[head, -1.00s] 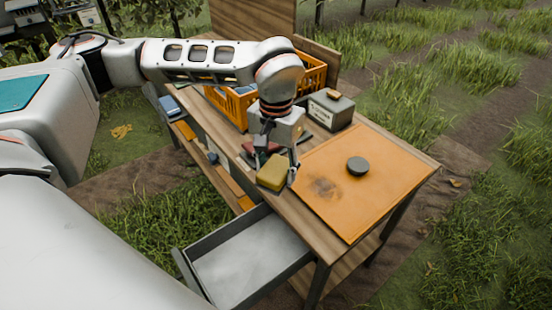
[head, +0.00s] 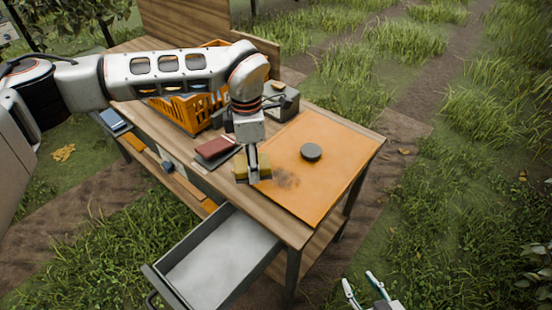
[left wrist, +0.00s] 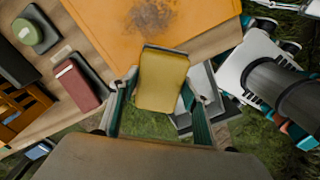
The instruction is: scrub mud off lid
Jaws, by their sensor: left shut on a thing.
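The lid (head: 335,170) is a flat orange panel with a dark round knob (head: 311,152), lying on the wooden table. A dark mud smear (head: 287,179) marks its near left part. My left gripper (head: 253,178) is shut on a yellow sponge (head: 239,170) by the lid's left edge, close to the mud. In the left wrist view the sponge (left wrist: 162,82) sits between both fingers, with the mud (left wrist: 152,14) beyond it. Whether the sponge touches the lid is unclear. My right gripper (head: 363,287) is open and empty at the bottom, clear of the table.
A dark red block (head: 215,147) lies on a dark pad left of the sponge. An orange crate (head: 190,112) and a grey box (head: 282,101) stand behind. An open grey drawer (head: 215,262) juts out from the table's front.

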